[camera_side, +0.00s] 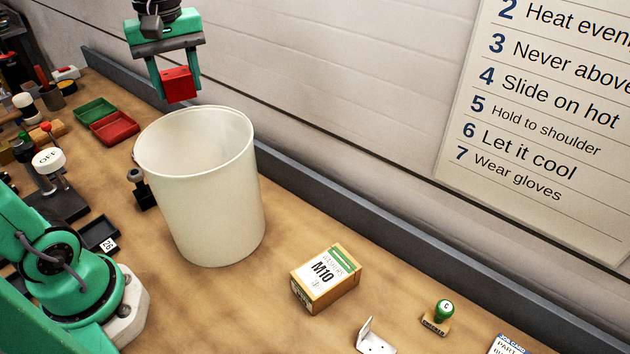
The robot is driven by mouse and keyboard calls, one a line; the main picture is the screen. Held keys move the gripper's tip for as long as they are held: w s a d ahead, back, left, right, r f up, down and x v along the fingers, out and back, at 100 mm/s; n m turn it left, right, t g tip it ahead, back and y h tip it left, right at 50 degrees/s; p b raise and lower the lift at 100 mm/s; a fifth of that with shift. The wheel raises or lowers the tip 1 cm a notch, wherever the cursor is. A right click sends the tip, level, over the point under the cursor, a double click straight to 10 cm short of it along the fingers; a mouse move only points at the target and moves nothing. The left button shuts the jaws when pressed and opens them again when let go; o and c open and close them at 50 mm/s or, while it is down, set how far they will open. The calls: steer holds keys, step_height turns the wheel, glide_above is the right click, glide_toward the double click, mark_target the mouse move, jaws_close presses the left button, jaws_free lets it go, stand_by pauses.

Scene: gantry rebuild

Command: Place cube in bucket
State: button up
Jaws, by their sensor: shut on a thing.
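A red cube (179,85) is held between the two green fingers of my gripper (178,88). My gripper is shut on it and points down. The cube shows above the far rim of the white bucket (210,200) in the picture. I cannot tell from this one view whether it is over the opening or behind it. The bucket stands upright on the wooden bench, its opening facing up. Part of its inner wall shows; its floor is hidden.
A washer box (326,278), a green-knobbed stamp (438,316) and a metal bracket (374,340) lie right of the bucket. A green tray (95,112) and a red tray (114,128) lie left of it. A grey ledge (330,200) runs along the wall.

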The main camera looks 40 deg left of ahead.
mark_target(177, 91)
steer(key=s+d+n, duration=0.1)
steer(key=n, duration=0.1)
steer(key=s+d+n, duration=0.1)
steer(key=d+n, duration=0.1)
steer(key=shift+s+d+f+n, duration=0.1)
steer(key=shift+d+n, duration=0.05)
steer(key=shift+n, duration=0.15)
step_height(177, 91, down, 11)
steer(key=shift+f, duration=0.1)
step_height(177, 91, down, 14)
steer(key=shift+r, duration=0.1)
stand_by(0.6)
steer(key=shift+f, duration=2)
steer(key=shift+f, duration=0.15)
steer(key=o, duration=1.1)
